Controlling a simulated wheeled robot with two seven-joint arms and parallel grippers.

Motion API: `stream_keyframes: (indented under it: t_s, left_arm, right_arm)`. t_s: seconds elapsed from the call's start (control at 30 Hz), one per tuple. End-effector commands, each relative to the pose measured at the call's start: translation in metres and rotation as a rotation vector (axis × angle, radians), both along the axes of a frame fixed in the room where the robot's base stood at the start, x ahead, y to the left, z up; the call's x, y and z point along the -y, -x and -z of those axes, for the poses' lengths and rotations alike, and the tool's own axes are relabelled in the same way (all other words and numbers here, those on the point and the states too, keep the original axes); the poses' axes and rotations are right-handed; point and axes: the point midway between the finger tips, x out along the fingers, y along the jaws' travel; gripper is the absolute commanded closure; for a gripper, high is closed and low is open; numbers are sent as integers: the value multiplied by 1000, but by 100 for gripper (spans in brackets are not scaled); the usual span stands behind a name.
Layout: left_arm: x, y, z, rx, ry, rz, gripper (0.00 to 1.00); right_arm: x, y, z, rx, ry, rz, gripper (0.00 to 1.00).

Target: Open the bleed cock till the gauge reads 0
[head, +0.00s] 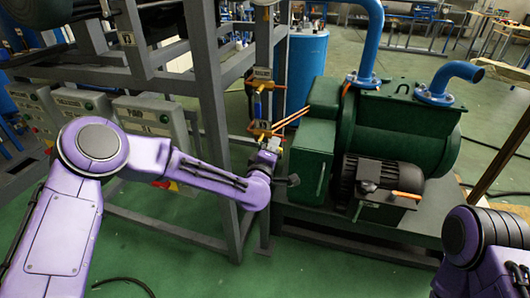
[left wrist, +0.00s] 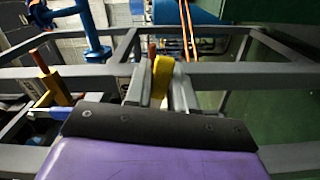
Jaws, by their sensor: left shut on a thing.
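My left gripper (head: 270,146) is at the small pipework on the grey frame post, left of the green pump. In the left wrist view the fingers (left wrist: 160,92) are shut on a yellow piece, the cock's handle (left wrist: 162,74) as far as I can tell. A reddish-brown stub stands just beside it. The rest of the cock is mostly hidden by the gripper in the head view. A blue-handled valve (head: 258,107) sits above on the same post. I cannot make out a gauge dial or its reading. My right gripper is out of view.
The green pump (head: 400,130) with blue pipes stands right of the post. Its motor (head: 375,182) is in front. Grey frame beams (head: 208,90) and control boxes (head: 145,115) lie left. A yellow fitting (left wrist: 52,84) shows left in the wrist view. Green floor is open in front.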

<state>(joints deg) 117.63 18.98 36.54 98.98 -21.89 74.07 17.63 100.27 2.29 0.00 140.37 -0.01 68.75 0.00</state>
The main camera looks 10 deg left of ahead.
Motion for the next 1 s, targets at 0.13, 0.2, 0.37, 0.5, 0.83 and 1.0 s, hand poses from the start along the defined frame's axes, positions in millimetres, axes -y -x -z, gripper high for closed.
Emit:
stream_keyframes:
  t_s: [0.13, 0.2, 0.37, 0.5, 0.83, 1.0]
  left_arm:
    - [1, 0, -3, -5, 69, 1, 100]
    - [1, 0, -5, -7, 91, 1, 100]
    - [1, 0, -6, -10, 125, 1, 100]
    - [1, 0, -7, -11, 136, 1, 100]
    - [1, 0, -7, -11, 137, 1, 100]
    - [1, 0, -7, -11, 136, 0, 55]
  right_arm:
    - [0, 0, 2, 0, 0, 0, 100]
    - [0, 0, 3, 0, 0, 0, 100]
    - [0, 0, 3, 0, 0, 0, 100]
    - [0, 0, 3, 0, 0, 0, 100]
    - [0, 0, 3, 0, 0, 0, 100]
    - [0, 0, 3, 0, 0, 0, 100]
